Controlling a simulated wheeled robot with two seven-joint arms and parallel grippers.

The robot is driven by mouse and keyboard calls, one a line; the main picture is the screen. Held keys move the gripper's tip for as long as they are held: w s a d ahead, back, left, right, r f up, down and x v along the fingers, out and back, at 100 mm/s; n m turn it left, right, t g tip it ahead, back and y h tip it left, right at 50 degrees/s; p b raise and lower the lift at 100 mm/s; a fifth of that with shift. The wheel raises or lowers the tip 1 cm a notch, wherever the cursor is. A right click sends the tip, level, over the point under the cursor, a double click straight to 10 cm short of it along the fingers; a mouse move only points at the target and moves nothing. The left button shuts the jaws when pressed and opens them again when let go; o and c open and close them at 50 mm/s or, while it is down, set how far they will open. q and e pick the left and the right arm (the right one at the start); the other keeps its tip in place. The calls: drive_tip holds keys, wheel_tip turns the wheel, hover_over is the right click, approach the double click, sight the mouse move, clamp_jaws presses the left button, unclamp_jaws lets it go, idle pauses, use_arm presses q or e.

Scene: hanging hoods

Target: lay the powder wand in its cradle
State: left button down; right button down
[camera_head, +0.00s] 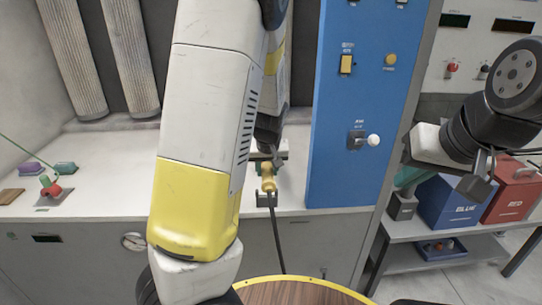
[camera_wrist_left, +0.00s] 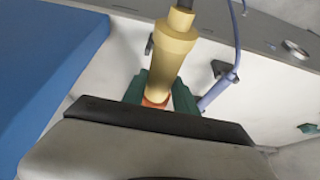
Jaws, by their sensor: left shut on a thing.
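The yellow powder wand (camera_head: 268,179) stands at the front edge of the white counter, with a dark cable hanging from its lower end. My left gripper (camera_head: 267,160) is shut on it, largely hidden behind my arm. In the left wrist view the wand (camera_wrist_left: 170,55) sits between green fingers (camera_wrist_left: 160,95), with a bit of orange there. A grey forked bracket (camera_head: 273,201), apparently the cradle, is at the counter edge beside the wand's lower end. Whether the wand touches it I cannot tell. My right gripper (camera_head: 440,190) is empty, fingers apart, at the right.
A blue panel (camera_head: 345,110) with switches stands right of the wand. Blue (camera_head: 447,203) and red (camera_head: 512,190) boxes stand on a grey bench at the right. A round wooden top (camera_head: 300,293) is in front.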

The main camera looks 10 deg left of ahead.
use_arm(q)
drive_tip(key=shift+w+a+f, duration=0.1)
drive_tip(key=shift+w+a, duration=0.05)
drive_tip(key=shift+w, duration=0.3)
drive_tip(key=shift+w+a+f, duration=0.1)
drive_tip(key=shift+w+a, duration=0.05)
drive_tip(key=shift+w, duration=0.25)
drive_tip(key=w+f, duration=0.1)
drive_tip(key=w, duration=0.1)
drive_tip(key=w+a+f, duration=0.1)
drive_tip(key=w, duration=0.2)
drive_tip(key=w+a+f, duration=0.1)
drive_tip(key=w, duration=0.2)
drive_tip(key=shift+w+a+f, duration=0.25)
drive_tip(key=shift+f, duration=0.05)
drive_tip(key=shift+s+d+f, duration=0.1)
drive_tip(key=shift+s+f, duration=0.05)
drive_tip(key=shift+f, duration=2.6)
drive_tip(key=c, duration=0.9)
unclamp_jaws()
drive_tip(key=shift+s, duration=0.1)
drive_tip(key=v, duration=0.7)
drive_tip(key=shift+s+r, duration=0.15)
drive_tip(key=shift+r, duration=0.2)
